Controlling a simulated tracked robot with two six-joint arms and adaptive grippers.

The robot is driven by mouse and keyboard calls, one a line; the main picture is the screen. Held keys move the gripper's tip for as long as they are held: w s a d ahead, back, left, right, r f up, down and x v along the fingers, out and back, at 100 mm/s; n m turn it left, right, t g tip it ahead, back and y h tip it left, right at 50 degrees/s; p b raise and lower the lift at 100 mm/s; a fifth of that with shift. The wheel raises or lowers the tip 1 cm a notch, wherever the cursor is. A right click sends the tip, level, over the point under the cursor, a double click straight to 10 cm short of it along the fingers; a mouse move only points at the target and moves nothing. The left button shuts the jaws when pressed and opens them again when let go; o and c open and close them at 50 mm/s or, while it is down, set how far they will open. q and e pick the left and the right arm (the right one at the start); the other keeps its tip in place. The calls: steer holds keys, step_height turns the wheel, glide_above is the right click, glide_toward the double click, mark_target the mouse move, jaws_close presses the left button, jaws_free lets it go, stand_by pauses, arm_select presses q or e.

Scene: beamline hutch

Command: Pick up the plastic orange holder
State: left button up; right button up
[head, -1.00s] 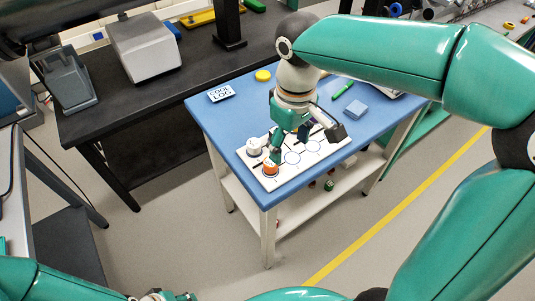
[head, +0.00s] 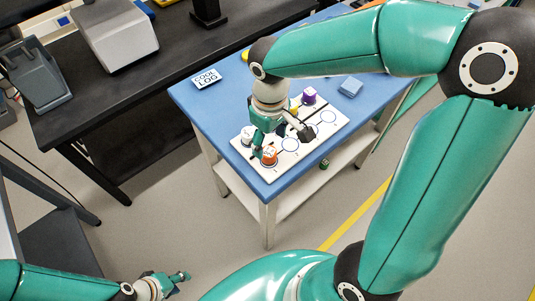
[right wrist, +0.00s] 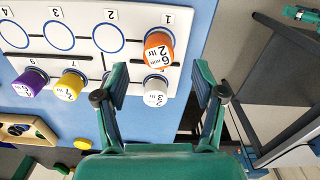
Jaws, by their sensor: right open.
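The orange holder (head: 269,157) stands on the white board with numbered circles (head: 317,147), at its near left corner. My right gripper (head: 281,145) is open over the board, right by the orange holder. In the right wrist view its fingers (right wrist: 163,97) are spread, with a white-grey holder (right wrist: 156,86) between them in the picture and the orange one just beyond. My left gripper (head: 179,282) is low at bottom left, away from the table; its jaw state is unclear.
A purple holder (right wrist: 31,80) and a yellow holder (right wrist: 70,84) stand along the board's other row. A black bench (head: 105,110) stands behind to the left.

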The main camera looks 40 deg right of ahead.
mark_target(269, 151)
steer(key=shift+w+d+f+p, duration=0.1)
steer(key=shift+f+p, duration=0.05)
steer(key=shift+f, duration=1.5)
steer(key=shift+w+f+p, duration=0.1)
steer(key=shift+f+p, duration=0.05)
steer(key=shift+f, duration=1.5)
steer(key=shift+c, duration=0.3)
steer(key=c, duration=1.2)
steer(key=shift+r, duration=0.1)
